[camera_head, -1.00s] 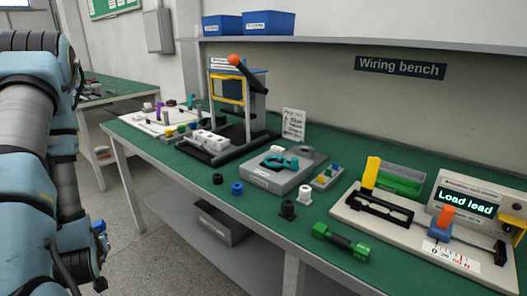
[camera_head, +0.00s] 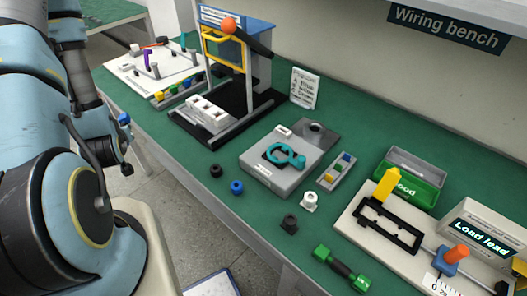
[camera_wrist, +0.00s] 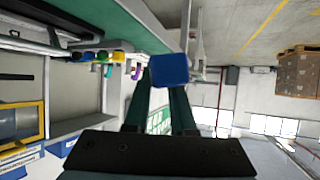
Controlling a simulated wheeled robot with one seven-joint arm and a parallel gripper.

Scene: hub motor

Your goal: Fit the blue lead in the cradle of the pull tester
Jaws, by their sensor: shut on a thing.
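The blue lead (camera_wrist: 169,69) shows in the wrist view as a blue block between the fingertips of my gripper (camera_wrist: 168,88), which is shut on it. In the head view a small blue piece (camera_head: 124,118) shows at the end of my arm on the left, beyond the bench's front edge; the fingers are hard to make out there. The pull tester (camera_head: 357,208) stands at the right of the bench, its display reading "Load lead". A black slotted frame (camera_head: 381,240), which looks like the cradle, lies on its base, with a yellow upright and an orange-topped blue slider beside it. My gripper is far from it.
A grey box with a teal ring (camera_head: 287,156), a green bin (camera_head: 408,188) and a green-ended tool (camera_head: 341,268) lie on the bench. Several round connectors (camera_head: 237,187) sit near the front edge. A press with an orange knob (camera_head: 229,25) stands behind. Floor shows left of the bench.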

